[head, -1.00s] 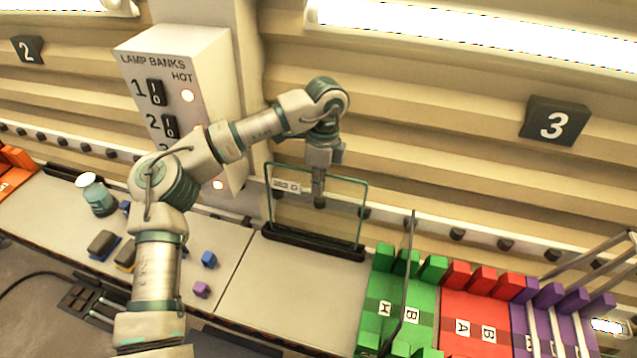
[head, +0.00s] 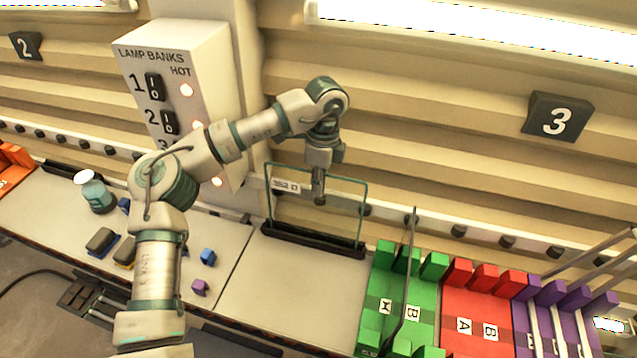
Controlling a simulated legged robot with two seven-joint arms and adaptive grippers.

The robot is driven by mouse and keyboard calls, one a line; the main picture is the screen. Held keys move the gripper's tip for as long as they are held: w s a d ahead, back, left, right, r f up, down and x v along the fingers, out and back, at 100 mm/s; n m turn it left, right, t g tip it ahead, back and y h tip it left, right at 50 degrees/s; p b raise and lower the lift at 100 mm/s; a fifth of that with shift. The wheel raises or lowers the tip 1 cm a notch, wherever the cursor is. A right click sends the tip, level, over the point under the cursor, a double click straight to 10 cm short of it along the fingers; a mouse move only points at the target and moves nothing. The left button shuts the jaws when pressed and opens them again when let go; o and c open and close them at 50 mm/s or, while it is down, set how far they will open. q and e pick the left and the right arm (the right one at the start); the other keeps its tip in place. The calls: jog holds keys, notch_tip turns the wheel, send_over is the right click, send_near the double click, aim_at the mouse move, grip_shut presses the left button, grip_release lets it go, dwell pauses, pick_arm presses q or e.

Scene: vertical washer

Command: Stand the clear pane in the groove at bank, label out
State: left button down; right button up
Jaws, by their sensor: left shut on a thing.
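The clear pane (head: 335,215) has a green-tinted edge and a white label (head: 286,187) at its upper left, facing me. It stands upright at the long black grooved holder (head: 312,241) at the back of the bench, its lower edge at the groove. I cannot tell whether it is fully seated. My left gripper (head: 319,195) points down at the pane's upper edge and is shut on it, a little right of the label. My right gripper is not in view.
The lamp banks box (head: 180,90) stands behind my left arm. Green racks (head: 395,300), red racks (head: 470,315) and purple racks (head: 550,315) fill the bench at right. The bench before the holder (head: 290,290) is clear.

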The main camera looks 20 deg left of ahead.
pick_arm(q)
jog(key=shift+f, duration=0.25)
dwell(0.3)
jog(key=c, duration=1.2)
grip_release()
jog(key=shift+s, duration=0.1)
jog(key=shift+c, duration=0.2)
notch_tip(320, 180, up, 12)
jog(key=w, duration=0.1)
jog(key=shift+w+d, duration=0.35)
jog(key=shift+a+f, duration=0.1)
